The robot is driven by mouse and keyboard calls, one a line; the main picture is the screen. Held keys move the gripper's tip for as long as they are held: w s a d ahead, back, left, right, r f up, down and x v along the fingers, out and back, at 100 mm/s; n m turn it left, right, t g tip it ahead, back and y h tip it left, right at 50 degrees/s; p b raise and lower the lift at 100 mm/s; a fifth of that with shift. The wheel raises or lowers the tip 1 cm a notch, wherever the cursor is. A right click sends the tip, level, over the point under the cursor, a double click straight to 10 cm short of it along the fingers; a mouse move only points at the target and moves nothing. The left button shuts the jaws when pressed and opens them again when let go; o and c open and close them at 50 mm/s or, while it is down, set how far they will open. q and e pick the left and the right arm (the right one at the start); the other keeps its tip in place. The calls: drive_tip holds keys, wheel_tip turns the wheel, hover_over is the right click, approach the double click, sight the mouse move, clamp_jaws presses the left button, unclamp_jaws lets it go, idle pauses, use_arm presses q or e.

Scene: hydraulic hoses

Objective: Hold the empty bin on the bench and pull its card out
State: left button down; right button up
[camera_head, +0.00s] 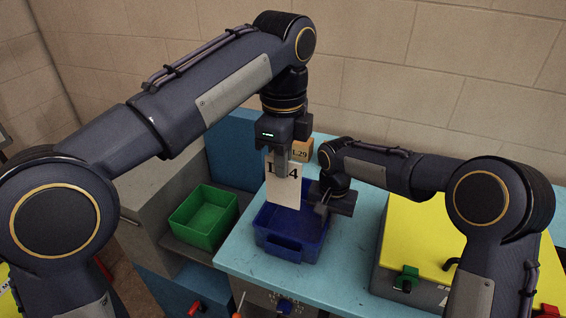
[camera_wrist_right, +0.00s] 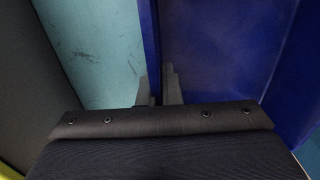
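The blue bin (camera_head: 281,249) stands on the light blue bench (camera_head: 240,262), and the part of its inside that shows looks empty. My left gripper (camera_head: 280,168) is shut on the white card (camera_head: 283,200) and holds it upright above the bin. A finger covers part of the card's lettering; an "L" and a "4" show. My right gripper (camera_head: 324,204) is at the bin's right wall. In the right wrist view the bin wall (camera_wrist_right: 152,45) runs between the two fingers (camera_wrist_right: 160,92), which are closed on it.
A small tan box (camera_head: 301,150) marked "L29" stands behind the card. A green bin (camera_head: 204,222) sits lower, left of the bench. A grey case with a yellow top (camera_head: 415,235) and green latch (camera_head: 406,279) lies at the right. The bench is clear in front of the blue bin.

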drive_tip(key=o, duration=0.4)
drive_tip(key=shift+o, duration=0.2)
